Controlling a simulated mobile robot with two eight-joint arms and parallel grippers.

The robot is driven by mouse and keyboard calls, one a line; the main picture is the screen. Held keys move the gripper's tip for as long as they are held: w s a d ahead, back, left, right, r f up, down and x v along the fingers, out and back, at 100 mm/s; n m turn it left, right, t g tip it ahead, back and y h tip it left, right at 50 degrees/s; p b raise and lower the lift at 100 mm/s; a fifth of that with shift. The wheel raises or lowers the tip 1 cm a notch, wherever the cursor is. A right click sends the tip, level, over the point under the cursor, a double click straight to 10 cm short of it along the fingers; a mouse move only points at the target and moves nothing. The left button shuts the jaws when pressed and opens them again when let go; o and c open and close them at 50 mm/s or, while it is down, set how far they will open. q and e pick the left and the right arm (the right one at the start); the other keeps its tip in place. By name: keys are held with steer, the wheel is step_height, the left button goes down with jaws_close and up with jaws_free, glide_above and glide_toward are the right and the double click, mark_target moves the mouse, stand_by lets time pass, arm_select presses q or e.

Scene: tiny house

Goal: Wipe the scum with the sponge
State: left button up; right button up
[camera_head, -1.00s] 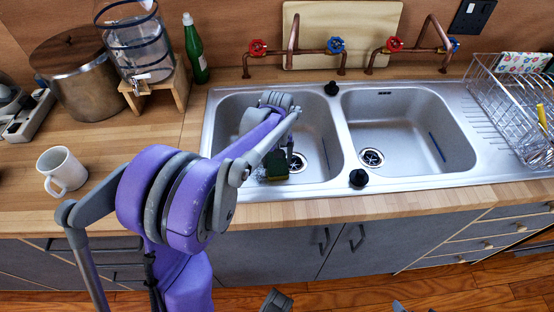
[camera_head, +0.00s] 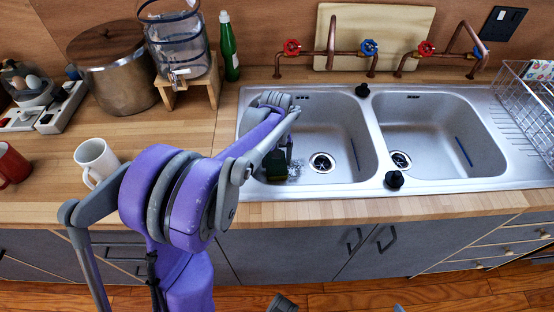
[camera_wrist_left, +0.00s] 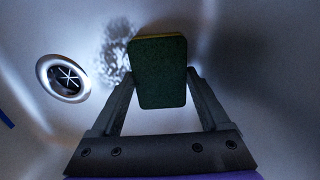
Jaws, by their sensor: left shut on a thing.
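The sponge (camera_wrist_left: 158,75), dark green with a thin yellow edge, is held between the fingers of my left gripper (camera_wrist_left: 160,90) in the wrist view. In the head view the sponge (camera_head: 276,165) is low in the left sink basin (camera_head: 335,130), left of the drain. The scum (camera_wrist_left: 115,55) is a mottled greyish patch on the basin surface, just left of the sponge in the wrist view. In the head view the scum (camera_head: 295,169) shows at the sponge's right side. Contact between sponge and basin is not clear. My right gripper is not clearly visible.
The drain (camera_wrist_left: 63,78) lies left of the scum. The right basin (camera_head: 440,130) is empty. Copper taps (camera_head: 330,58) stand behind the sink, and a dish rack (camera_head: 530,100) is at right. A white mug (camera_head: 97,162) and a red mug (camera_head: 12,165) stand on the left counter.

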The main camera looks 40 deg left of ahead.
arm_select(q)
step_height(320, 180, up, 3)
steer(key=shift+r+p, duration=0.2)
steer(key=shift+p, duration=0.75)
steer(key=shift+d+r, duration=0.1)
steer(key=shift+r, duration=0.25)
step_height(320, 180, up, 2)
steer(key=shift+r+p, duration=0.1)
steer(key=shift+p, duration=0.9)
steer(key=shift+r+p, duration=0.6)
steer(key=shift+r, duration=0.3)
